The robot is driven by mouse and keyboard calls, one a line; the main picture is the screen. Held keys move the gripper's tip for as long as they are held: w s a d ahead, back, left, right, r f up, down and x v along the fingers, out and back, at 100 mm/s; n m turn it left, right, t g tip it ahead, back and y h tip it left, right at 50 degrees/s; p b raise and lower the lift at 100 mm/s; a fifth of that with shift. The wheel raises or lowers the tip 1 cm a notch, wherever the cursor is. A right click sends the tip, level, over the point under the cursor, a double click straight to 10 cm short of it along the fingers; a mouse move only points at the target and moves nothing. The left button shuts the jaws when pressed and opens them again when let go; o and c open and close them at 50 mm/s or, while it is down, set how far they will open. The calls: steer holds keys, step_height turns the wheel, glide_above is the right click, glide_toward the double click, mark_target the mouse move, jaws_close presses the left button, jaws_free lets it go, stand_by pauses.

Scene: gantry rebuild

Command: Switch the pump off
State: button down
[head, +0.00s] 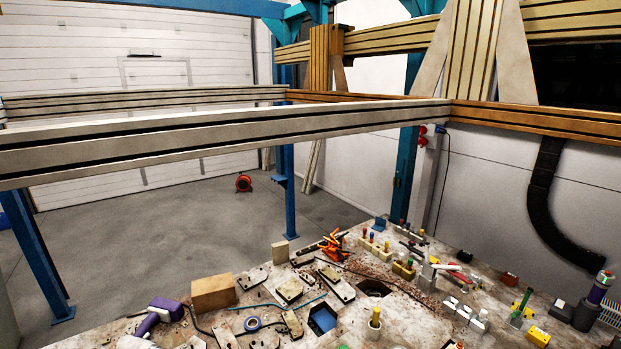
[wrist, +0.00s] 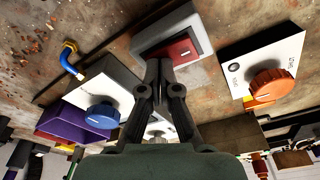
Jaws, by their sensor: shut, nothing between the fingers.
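In the wrist view my gripper (wrist: 159,66) is shut and empty. Its fingertips overlap the lower left edge of a red rocker switch (wrist: 182,50) in a grey metal frame (wrist: 203,41). I cannot tell whether they touch it. Left of the fingers is a white box with a blue knob (wrist: 102,115). To the right is a white plate (wrist: 290,48) with an orange knob (wrist: 272,84). The plate's small labels are too blurred to read, and nothing legible marks the pump. My gripper does not show clearly in the head view.
In the head view the workbench is crowded, with a cardboard-coloured box (head: 213,292), a purple and white tool (head: 160,312) and an orange clamp (head: 333,243).

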step_height(320, 180, up, 7)
steer(key=p, duration=0.7)
steer(key=shift+r, duration=0.1)
steer(key=shift+w+a, duration=0.15)
steer(key=w+a+r+t+h, duration=0.2)
steer(key=w+a+r, duration=0.4)
steer(key=w+a, duration=0.45)
steer(key=w+a+r+t, duration=0.1)
steer(key=a+r+t, duration=0.3)
steer(key=a, duration=0.5)
steer(key=w+a+r+t, duration=0.1)
steer(key=a+r, duration=0.5)
steer(key=a, duration=0.4)
steer(key=s+a+r+m+t+y, duration=0.15)
steer(key=s+a+r+t, duration=0.3)
steer(key=a+r, duration=0.6)
step_height(320, 180, up, 12)
steer(key=s+a+p, duration=0.1)
steer(key=p, duration=1.2)
steer(key=shift+a+r+p, duration=0.25)
steer(key=shift+a+p, duration=0.05)
steer(key=shift+a, duration=0.05)
